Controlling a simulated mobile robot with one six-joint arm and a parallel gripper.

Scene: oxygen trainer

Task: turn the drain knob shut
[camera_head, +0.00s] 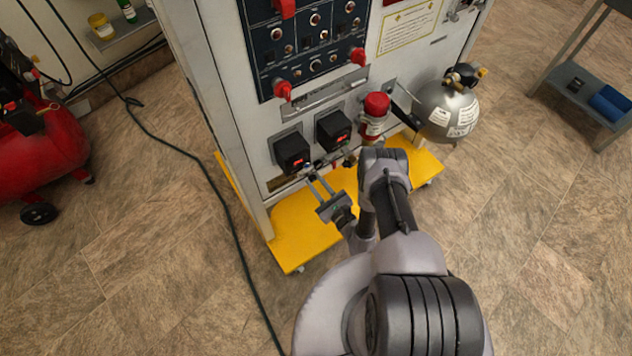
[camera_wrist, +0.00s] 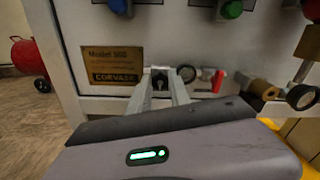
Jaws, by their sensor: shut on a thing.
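The drain knob (camera_wrist: 160,79) is a small dark piece low on the trainer's front panel, to the right of the brass nameplate in the wrist view. It sits between the tips of my gripper (camera_wrist: 160,83), which is shut on it. The fingers hide its sides, so its turn angle cannot be told. In the head view my gripper (camera_head: 317,180) reaches the lower panel edge below the two black display boxes. The knob is too small to make out there.
A dark ring (camera_wrist: 187,74) and a red-handled fitting (camera_wrist: 217,80) sit close right of the knob. A brass fitting (camera_wrist: 263,88) is further right. The yellow base (camera_head: 295,235) juts out below. A silver tank (camera_head: 440,112) is at right. A dark hose (camera_head: 205,170) crosses the left floor.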

